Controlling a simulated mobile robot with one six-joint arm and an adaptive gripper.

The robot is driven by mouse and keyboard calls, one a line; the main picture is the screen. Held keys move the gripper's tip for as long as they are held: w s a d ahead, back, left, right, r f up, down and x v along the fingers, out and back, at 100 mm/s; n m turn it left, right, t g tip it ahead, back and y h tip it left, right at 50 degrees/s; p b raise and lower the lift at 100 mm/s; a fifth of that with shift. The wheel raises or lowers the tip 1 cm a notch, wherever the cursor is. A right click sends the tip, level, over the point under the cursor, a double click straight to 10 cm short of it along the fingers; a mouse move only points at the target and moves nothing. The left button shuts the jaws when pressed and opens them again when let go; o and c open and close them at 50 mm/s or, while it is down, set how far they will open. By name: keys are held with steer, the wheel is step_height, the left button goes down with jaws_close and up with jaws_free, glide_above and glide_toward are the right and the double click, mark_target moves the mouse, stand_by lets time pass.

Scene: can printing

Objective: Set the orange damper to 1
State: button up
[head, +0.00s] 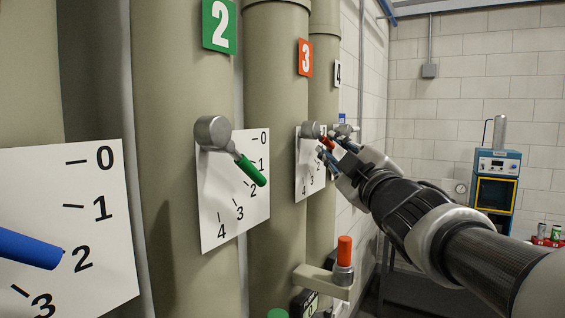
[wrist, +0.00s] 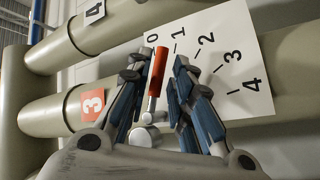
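The orange damper is a red-orange handle (wrist: 158,72) on a grey pivot (wrist: 146,134), under the orange number 3 sign (wrist: 92,104). Its white scale plate (wrist: 240,45) reads 0 to 4. The handle points near the 0 end of the scale; I cannot tell the exact mark. My gripper (wrist: 161,62) is open, with a finger on either side of the handle, the left one closer. No clear grip on it shows. In the head view the handle (head: 327,142) is small and partly hidden by my gripper (head: 334,152).
The green damper handle (head: 249,170) sticks out on pipe 2, left of my gripper. A blue handle (head: 28,249) is at far left. A red-topped lever (head: 344,252) stands below my gripper. A blue machine (head: 497,175) stands at the back right.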

steer(key=v, duration=0.9)
steer(key=shift+s, duration=0.3)
steer(key=shift+f, duration=0.15)
steer(key=s+d+f+m+g+h+b, duration=0.1)
steer(key=s+f+m+g+h+b, duration=0.15)
steer(key=f, duration=0.65)
steer(key=s+d+f+m+g+h+b, duration=0.2)
steer(key=f+m+b, duration=0.2)
steer(key=f, duration=0.6)
steer(key=s+d+f+m+g+h+b, duration=0.1)
steer(key=s+f+m+g+h+b, duration=0.15)
steer(key=f, duration=0.65)
steer(key=s+a+f+m+g+y+b, duration=0.1)
steer(key=s+a+f+g+b, duration=0.2)
steer(key=s+f, duration=0.5)
steer(key=s+a+f+m+g+y+b, duration=0.2)
steer(key=s+f, duration=0.7)
steer(key=f, duration=0.7)
steer(key=a+g+b, duration=0.1)
steer(key=g+b, duration=0.1)
steer(key=g, duration=0.1)
steer(key=shift+s+a+m+g+b, duration=0.3)
steer(key=shift+s+g+b, duration=0.05)
steer(key=shift+g, duration=0.05)
steer(key=shift+a, duration=0.1)
